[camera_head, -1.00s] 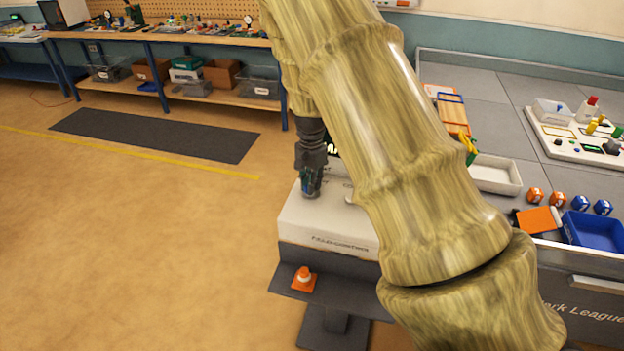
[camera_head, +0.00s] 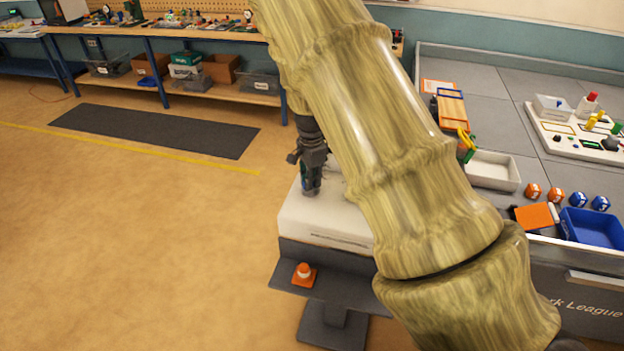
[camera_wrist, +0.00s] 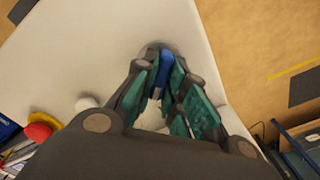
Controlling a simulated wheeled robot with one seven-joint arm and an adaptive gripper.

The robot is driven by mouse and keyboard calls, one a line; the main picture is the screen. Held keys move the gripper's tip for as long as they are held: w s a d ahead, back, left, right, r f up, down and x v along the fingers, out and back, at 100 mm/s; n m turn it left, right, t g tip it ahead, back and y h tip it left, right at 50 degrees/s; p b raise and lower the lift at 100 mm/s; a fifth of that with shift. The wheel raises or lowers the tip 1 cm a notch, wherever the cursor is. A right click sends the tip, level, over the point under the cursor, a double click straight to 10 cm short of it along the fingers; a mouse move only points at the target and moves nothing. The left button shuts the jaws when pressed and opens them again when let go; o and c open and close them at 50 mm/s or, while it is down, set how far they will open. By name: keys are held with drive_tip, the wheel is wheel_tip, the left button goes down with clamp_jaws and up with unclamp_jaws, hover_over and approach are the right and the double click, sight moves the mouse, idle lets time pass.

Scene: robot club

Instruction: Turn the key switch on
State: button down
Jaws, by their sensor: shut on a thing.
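The key switch is on top of a white control box (camera_head: 325,222). In the wrist view, a round grey switch base (camera_wrist: 150,50) sits on the white top. A blue key (camera_wrist: 163,68) stands in it. My gripper (camera_wrist: 158,75), with teal pads on its fingers, is shut on the blue key. In the head view my gripper (camera_head: 311,188) points down at the left part of the box top. The key is mostly hidden there by the fingers, and the switch's exact angle cannot be read.
A red button with a yellow base (camera_wrist: 38,132) and a white knob (camera_wrist: 87,103) are on the box. A worktable with a blue tray (camera_head: 592,229) is at right.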

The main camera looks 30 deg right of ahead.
drive_tip(key=shift+w+r, duration=0.2)
drive_tip(key=shift+w, duration=0.05)
drive_tip(key=c, duration=1.5)
unclamp_jaws()
drive_tip(key=shift+s+a, duration=0.1)
drive_tip(key=shift+f, duration=0.1)
wheel_tip(320, 180, up, 12)
